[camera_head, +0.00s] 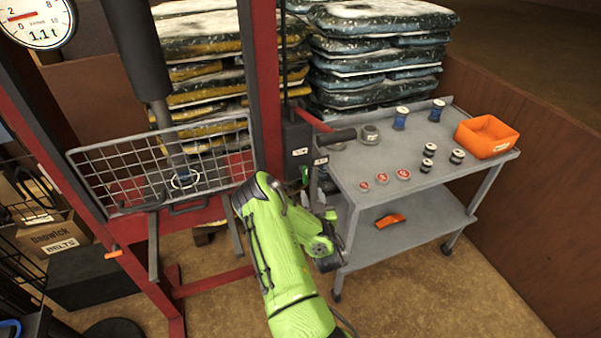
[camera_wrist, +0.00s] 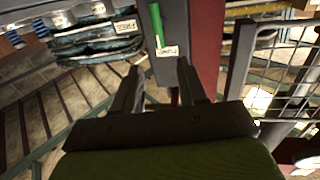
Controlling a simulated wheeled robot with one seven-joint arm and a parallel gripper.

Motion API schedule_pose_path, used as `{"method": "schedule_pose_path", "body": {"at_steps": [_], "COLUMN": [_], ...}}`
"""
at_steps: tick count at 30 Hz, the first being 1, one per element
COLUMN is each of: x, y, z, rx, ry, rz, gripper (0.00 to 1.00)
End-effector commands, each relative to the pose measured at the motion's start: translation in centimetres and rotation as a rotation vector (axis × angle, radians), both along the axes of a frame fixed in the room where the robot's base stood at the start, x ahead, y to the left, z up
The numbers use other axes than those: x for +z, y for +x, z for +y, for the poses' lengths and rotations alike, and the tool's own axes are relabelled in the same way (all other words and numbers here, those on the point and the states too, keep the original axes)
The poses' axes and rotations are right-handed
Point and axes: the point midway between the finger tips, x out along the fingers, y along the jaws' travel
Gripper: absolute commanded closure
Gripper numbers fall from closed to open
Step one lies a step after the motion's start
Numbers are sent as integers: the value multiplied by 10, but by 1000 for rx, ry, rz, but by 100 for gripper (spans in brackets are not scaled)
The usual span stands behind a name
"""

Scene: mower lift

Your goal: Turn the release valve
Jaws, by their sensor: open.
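The release valve shows as a green lever (camera_wrist: 155,24) on the dark grey pump housing at the top centre of the wrist view. A white label sits at the lever's lower end. In the head view the pump housing (camera_head: 298,139) is on the red press post, and a small green piece (camera_head: 304,174) shows below it. My gripper (camera_wrist: 160,82) is open and empty, its two dark fingers pointing toward the housing, apart from the lever in the picture. In the head view my green arm hides part of the area below the housing.
A pump handle (camera_head: 333,136) with a black grip sticks out right of the housing. The grey cart (camera_head: 425,195) with spools, tins and an orange bin (camera_head: 486,136) stands close at right. A wire mesh guard (camera_head: 120,172) is at left. Stacked bags are behind.

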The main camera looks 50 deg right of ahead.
Motion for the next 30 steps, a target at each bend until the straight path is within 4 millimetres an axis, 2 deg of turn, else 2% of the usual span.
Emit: {"method": "schedule_pose_path", "body": {"at_steps": [9, 15, 26, 30], "x": [-1, -1, 0, 0], "y": [61, 88, 95, 94], "z": [-55, -79, -84, -84], "rx": [-1, 0, 0, 0], "ry": [0, 1, 1, 1], "rz": [-6, -2, 1, 1], "gripper": [58, 58, 60, 81]}}
